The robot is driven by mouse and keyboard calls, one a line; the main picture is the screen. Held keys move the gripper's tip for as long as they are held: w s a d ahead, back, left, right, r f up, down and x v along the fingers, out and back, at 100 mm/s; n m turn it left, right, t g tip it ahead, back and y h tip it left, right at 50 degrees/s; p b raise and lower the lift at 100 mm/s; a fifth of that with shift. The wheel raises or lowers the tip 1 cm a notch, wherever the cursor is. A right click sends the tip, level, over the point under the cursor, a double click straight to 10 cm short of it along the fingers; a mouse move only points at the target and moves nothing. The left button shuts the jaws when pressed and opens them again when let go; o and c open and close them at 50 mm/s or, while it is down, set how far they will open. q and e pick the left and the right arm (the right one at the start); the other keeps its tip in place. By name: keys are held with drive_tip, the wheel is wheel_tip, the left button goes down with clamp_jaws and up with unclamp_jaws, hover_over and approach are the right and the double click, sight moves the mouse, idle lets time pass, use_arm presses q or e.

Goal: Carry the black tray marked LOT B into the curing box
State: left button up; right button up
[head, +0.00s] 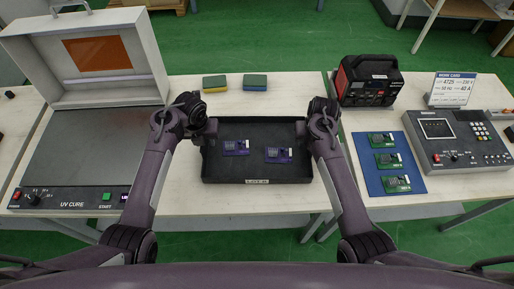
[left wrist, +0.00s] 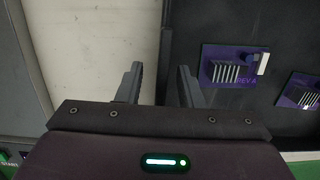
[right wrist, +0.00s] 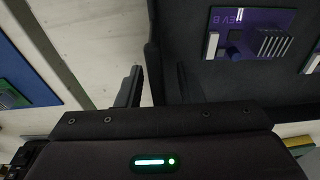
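The black tray (head: 256,165) lies on the white bench in the middle of the head view, with two purple boards (head: 236,148) in it. Its front label (head: 257,181) is too small to read surely. My left gripper (left wrist: 158,85) is open at the tray's left wall, one finger outside and one inside. My right gripper (right wrist: 158,88) is open the same way across the right wall. Both show gaps beside the wall. The curing box (head: 95,150), marked UV CURE, stands at the left with its lid (head: 100,55) raised; its grey bed looks empty.
To the right are a blue mat (head: 406,185) with green boards, a black-red power unit (head: 369,85), a sign (head: 450,90) and a grey tester (head: 458,145). Bench between tray and curing box is narrow.

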use_arm(q)
drive_tip(key=shift+f, duration=0.25)
use_arm(e)
drive_tip(key=shift+f, duration=0.25)
use_arm(q)
clamp_jaws()
use_arm(e)
clamp_jaws()
